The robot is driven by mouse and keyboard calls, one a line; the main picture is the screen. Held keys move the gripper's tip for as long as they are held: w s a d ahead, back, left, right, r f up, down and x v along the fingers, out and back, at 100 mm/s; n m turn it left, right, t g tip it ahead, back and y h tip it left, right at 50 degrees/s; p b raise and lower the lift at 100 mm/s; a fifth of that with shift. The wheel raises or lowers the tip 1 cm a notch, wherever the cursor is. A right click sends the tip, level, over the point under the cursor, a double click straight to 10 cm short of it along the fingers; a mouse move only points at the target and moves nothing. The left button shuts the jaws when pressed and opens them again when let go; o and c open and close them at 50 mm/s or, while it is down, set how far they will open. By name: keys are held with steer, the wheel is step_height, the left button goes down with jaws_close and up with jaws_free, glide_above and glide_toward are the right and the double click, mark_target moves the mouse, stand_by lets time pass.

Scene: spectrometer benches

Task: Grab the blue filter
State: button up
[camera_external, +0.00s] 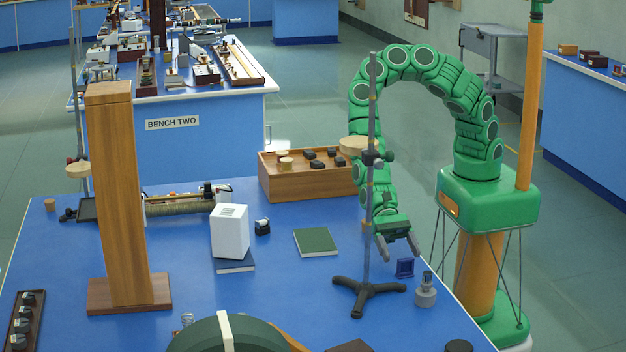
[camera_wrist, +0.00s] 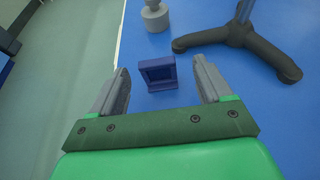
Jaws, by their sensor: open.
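The blue filter (camera_external: 405,267) is a small dark blue square frame standing on the blue bench top, near its right edge. In the wrist view the blue filter (camera_wrist: 158,73) lies ahead of my gripper (camera_wrist: 163,82), between the lines of the two fingers. My gripper (camera_external: 399,247) is open and empty, above and just behind the filter in the external view. The fingers look apart from the filter; the exact gap is hard to tell.
A retort stand (camera_external: 367,290) with a dark tripod foot is left of the filter; its foot (camera_wrist: 240,38) is near the right finger in the wrist view. A grey weight (camera_external: 426,291) stands close by. A green book (camera_external: 315,242) lies further left, with clear bench around it.

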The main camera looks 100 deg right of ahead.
mark_target(407, 259)
steer(key=shift+s+x, duration=0.15)
steer(key=shift+x, duration=0.85)
steer(key=shift+s+x, duration=0.1)
steer(key=shift+x, duration=1.75)
steer(key=shift+r, duration=0.15)
steer(key=shift+c, duration=0.4)
steer(key=c, duration=1)
